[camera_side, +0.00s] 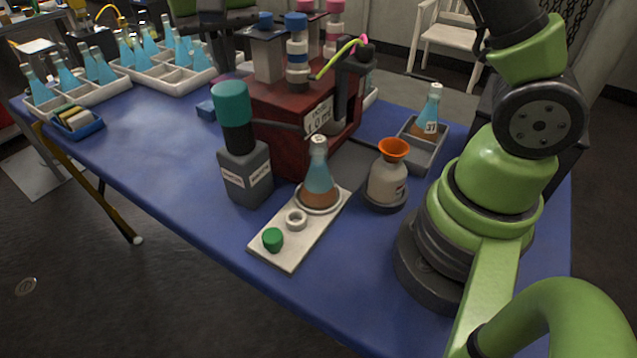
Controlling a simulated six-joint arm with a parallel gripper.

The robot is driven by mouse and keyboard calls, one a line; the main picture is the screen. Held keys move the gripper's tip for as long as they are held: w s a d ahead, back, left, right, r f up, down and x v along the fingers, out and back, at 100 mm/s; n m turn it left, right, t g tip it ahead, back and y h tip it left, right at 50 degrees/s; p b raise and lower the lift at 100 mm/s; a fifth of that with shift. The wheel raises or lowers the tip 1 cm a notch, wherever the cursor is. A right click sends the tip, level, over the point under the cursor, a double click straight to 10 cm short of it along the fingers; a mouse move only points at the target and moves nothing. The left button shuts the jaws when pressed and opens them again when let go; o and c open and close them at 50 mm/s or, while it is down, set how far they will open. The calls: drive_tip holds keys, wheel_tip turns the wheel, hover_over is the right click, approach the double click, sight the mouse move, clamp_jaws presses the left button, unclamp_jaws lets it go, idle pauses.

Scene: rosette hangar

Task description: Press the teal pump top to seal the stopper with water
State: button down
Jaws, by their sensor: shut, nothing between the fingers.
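The teal pump top (232,103) sits on a black neck above a grey square bottle (246,175) with a white label, upright on the blue table. A conical flask (319,186) with blue and brown contents stands on a white tray (283,254). Its neck has a pale top, and I cannot tell if this is the stopper. Any water there is too small to see.
A white ring (296,219) and a green cap (273,239) lie on the white tray. A dark red machine (283,125) stands close behind the bottle. A bottle with an orange funnel (394,150) stands to the right.

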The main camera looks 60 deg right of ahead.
sight(229, 87)
idle(0.4)
drive_tip(key=shift+f, duration=2.15)
drive_tip(key=shift+r, duration=5.3)
